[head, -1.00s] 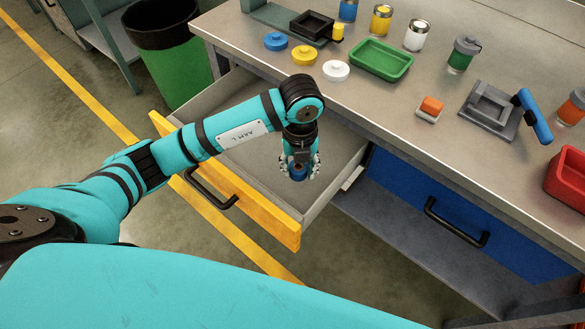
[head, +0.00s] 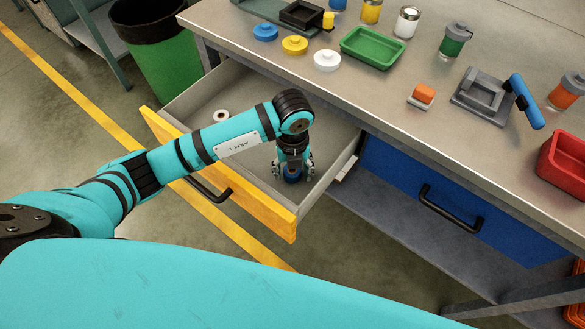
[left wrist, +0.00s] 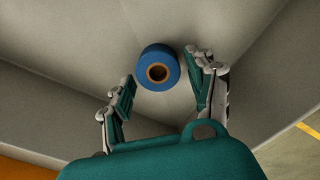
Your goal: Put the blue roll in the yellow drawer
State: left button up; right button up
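The yellow drawer (head: 265,208) is pulled open below the bench top, with a yellow front and a grey inside. The blue roll (left wrist: 146,78) stands upright on the drawer floor, its brown core facing up in the left wrist view. It also shows low in the drawer in the head view (head: 292,178). My left gripper (left wrist: 160,72) reaches down into the drawer with its fingers spread on both sides of the roll. Narrow gaps show between fingers and roll. My right gripper is in neither view.
A small white roll (head: 221,115) lies in the drawer near its left side. A shut blue drawer (head: 400,190) is to the right. Blue, yellow and white discs (head: 327,60), a green tray (head: 377,50) and jars stand on the bench. A green bin (head: 165,70) stands left.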

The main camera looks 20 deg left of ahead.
aim_at(293, 173)
pick_arm(q)
jog(key=shift+o, duration=0.2)
notch_tip(293, 173, up, 12)
jog(key=shift+r, duration=0.2)
dwell(0.3)
dwell(0.4)
